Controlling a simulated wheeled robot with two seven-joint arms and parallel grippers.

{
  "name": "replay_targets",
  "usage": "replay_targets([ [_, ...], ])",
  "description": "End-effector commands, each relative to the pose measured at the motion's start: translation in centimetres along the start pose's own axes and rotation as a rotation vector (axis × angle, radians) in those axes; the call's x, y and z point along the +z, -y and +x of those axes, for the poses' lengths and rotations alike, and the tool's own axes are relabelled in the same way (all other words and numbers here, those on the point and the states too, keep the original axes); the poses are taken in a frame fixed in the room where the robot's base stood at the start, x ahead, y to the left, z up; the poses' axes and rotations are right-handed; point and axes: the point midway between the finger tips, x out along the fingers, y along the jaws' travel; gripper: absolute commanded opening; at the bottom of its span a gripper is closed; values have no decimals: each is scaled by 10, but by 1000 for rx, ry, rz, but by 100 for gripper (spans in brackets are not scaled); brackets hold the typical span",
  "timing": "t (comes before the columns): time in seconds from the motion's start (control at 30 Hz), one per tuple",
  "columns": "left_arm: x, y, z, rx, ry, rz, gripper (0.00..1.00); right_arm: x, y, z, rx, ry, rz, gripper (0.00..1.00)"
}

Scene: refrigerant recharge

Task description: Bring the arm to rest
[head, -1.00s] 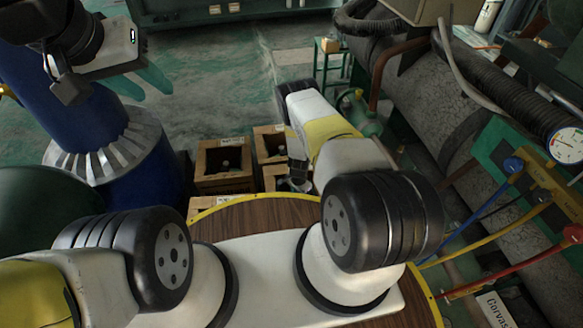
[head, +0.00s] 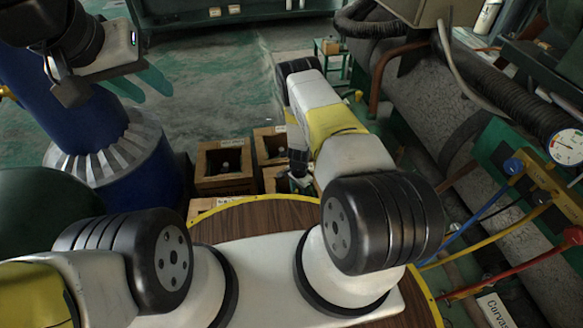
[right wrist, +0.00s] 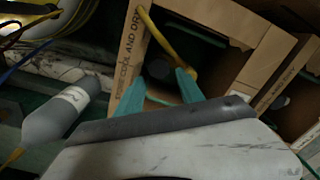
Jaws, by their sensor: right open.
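My right arm (head: 335,125) reaches forward over the round wooden top, with its elbow bent and its wrist hanging down near the open boxes. Behind the fingers is an open cardboard box (right wrist: 235,50). In the head view the right fingers cannot be made out. My left gripper (head: 142,84) is at the upper left of the head view, its teal fingers apart and empty, above the floor near the blue column.
Open boxes (head: 222,182) stand on the floor beyond the wooden top. A grey bottle (right wrist: 58,112) lies left of the right gripper in the wrist view. On the right are a large pipe (head: 440,100), a gauge (head: 568,146) and coloured hoses (head: 490,237).

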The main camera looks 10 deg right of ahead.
Motion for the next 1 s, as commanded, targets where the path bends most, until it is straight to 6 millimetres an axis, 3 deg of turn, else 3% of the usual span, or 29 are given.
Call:
replay_targets([
  [0.2,0,0,0,0,0,0,36,0,0,-23,0,0,0,45],
  [0.77,0,0,0,0,0,0,36,-1,1,-28,-2,0,-2,45],
  [0.87,0,0,0,0,0,0,36,-5,12,-46,-19,0,-12,45],
  [0.97,0,0,0,0,0,0,36,-13,32,-89,-55,4,-39,45],
  [1.0,0,0,0,0,0,0,36,-16,40,-111,-72,6,-56,45],
])
